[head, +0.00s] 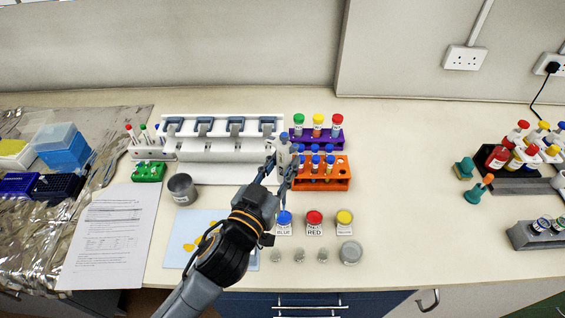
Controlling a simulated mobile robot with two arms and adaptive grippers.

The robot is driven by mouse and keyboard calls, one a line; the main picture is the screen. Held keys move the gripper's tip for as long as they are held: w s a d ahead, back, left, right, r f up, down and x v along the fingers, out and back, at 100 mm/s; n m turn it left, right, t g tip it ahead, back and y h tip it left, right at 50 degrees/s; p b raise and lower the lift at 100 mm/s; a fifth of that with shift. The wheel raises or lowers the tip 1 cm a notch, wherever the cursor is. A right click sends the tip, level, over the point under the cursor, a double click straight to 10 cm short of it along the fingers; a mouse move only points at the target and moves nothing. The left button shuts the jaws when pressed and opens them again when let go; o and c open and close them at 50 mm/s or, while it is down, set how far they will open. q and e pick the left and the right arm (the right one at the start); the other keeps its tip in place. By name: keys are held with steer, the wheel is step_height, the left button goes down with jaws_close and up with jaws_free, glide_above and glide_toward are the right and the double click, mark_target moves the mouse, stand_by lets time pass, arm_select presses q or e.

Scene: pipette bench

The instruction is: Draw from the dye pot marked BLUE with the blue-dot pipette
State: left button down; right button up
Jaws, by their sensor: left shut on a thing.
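My left gripper (280,171) is shut on a pale upright object (283,155) in front of the right end of the white rack. This looks like a pipette, but a blue dot is too small to make out. The pot marked BLUE (284,218) has a blue top and stands on the bench to the right of my left wrist, a little nearer than the gripper. The pots marked RED (314,218) and a yellow-topped one (344,217) stand to its right in a row. My right gripper is out of view.
The white rack (222,154) has several blue-grey holders. An orange tube rack (335,183) and a purple one (325,137) stand close to the right of the gripper. A grey cup (182,188) stands left.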

arm_select(q)
steer(key=shift+f, duration=0.4)
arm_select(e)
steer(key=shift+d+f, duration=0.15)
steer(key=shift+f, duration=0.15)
arm_select(q)
steer(key=shift+f+b, duration=0.55)
steer(key=shift+f, duration=0.05)
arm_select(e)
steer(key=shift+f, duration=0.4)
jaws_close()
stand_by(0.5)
